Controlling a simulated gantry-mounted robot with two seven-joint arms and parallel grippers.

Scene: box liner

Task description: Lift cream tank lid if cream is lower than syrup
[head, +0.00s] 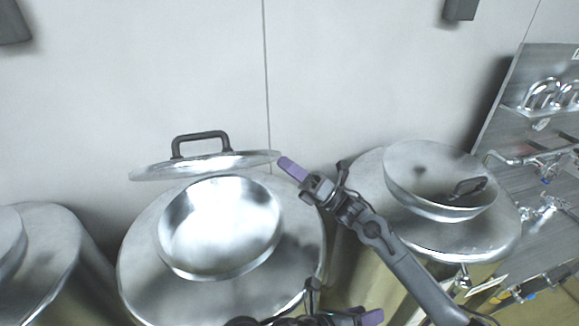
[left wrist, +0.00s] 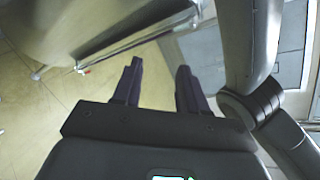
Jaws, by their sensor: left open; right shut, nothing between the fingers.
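A round metal lid (head: 215,165) with a black handle is tilted at the back of the left tank (head: 150,280), above its round opening (head: 222,228). My right gripper (head: 290,168) is shut with nothing between its fingers; its purple tips are at the lid's right edge, and I cannot tell if they touch. A second metal tank (head: 500,235) stands at the right, with a bowl-shaped metal top (head: 425,170) and a dark handle. My left gripper (head: 370,316) is low at the bottom edge, partly cut off. In the left wrist view its fingers (left wrist: 158,88) are open and empty. I see no cream or syrup labels.
Another tank (head: 45,250) is partly in view at the far left. A pale wall (head: 330,70) stands close behind the tanks. At the right is a metal panel with pipes and valves (head: 545,150). In the left wrist view the floor (left wrist: 60,110) shows.

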